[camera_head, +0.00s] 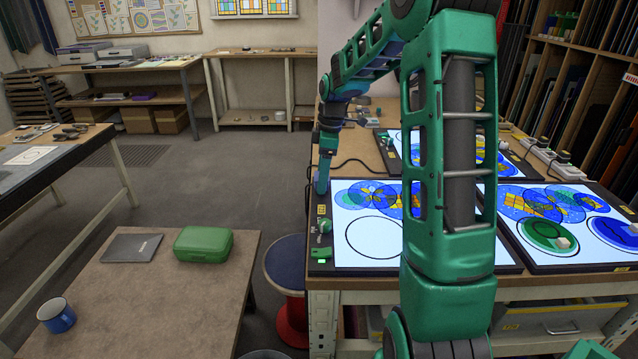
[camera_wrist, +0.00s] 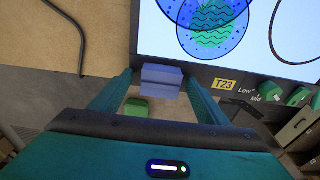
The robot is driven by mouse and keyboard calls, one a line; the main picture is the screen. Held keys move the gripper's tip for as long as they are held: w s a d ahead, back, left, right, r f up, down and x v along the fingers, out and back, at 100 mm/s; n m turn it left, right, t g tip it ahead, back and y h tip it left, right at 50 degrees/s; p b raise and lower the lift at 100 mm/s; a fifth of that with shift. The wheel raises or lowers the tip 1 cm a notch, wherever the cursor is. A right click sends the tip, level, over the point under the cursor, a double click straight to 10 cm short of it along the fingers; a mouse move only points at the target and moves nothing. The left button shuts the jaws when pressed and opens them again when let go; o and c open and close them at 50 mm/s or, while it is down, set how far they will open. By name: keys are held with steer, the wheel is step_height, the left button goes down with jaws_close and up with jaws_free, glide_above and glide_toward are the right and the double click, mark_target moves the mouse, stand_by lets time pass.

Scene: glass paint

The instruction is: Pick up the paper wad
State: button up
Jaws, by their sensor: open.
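No object is clearly recognisable as the paper wad. In the wrist view, a small violet-blue block (camera_wrist: 161,80) lies between the fingertips of my gripper (camera_wrist: 158,82), at the black edge of a light panel; I cannot tell if it is the wad. The fingers are apart, one on each side of it. In the head view, my gripper (camera_head: 322,178) hangs low at the left edge of the front left panel (camera_head: 350,256).
A green piece (camera_wrist: 136,107) lies just nearer than the block. Green knobs (camera_wrist: 297,97) line the panel's edge. My arm hides part of the panels. A low table with a green case (camera_head: 203,245) and a blue mug (camera_head: 57,315) stands left; a stool (camera_head: 288,270) is between.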

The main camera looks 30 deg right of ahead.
steer(key=c, duration=1.2)
steer(key=shift+r, duration=0.1)
steer(key=shift+r, duration=0.5)
steer(key=r, duration=0.3)
steer(key=shift+s+a+r, duration=0.15)
steer(key=shift+a+r, duration=0.1)
steer(key=shift+a, duration=0.15)
steer(key=s+a+r, duration=0.3)
steer(key=a+r, duration=0.3)
steer(key=a, duration=0.4)
steer(key=shift+s+r, duration=0.15)
steer(key=shift+s, duration=0.15)
steer(key=shift+a, duration=0.1)
